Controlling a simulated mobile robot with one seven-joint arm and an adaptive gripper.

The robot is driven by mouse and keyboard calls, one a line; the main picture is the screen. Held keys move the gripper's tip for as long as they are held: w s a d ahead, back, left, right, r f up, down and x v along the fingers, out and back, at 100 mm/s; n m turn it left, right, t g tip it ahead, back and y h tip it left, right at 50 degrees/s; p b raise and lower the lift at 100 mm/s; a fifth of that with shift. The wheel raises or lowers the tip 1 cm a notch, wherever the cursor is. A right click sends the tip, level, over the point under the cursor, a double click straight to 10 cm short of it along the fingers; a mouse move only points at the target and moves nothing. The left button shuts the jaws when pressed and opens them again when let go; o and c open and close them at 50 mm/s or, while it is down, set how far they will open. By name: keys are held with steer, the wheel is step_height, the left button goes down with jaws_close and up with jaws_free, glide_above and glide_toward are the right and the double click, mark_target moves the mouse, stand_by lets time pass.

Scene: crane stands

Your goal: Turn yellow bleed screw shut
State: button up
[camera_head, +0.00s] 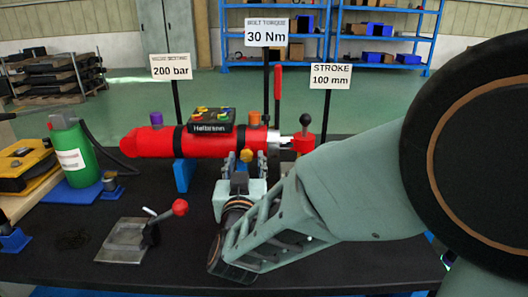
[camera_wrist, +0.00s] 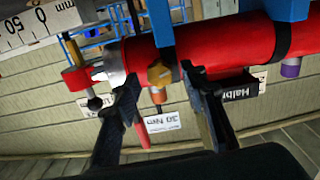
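The yellow bleed screw (camera_head: 246,155) sits on the near side of the red cylinder (camera_head: 155,143), close to its rod end. In the wrist view the yellow screw (camera_wrist: 158,74) is a hex head facing the camera, with an orange fitting (camera_wrist: 159,96) partly behind it. My gripper (camera_head: 245,163) is in front of the cylinder. In the wrist view my gripper (camera_wrist: 160,78) is open, one dark finger on each side of the screw, with gaps visible between. Whether the fingertips reach past the head is hard to tell.
A control box (camera_head: 211,120) and a purple cap (camera_head: 156,119) are on top of the cylinder. A red-knobbed lever (camera_head: 180,208) on a metal plate stands in front. A green bottle (camera_head: 68,150) is at left. Sign posts stand behind, including the 30 Nm sign (camera_head: 267,32).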

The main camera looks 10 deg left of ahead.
stand_by(0.3)
jaws_close()
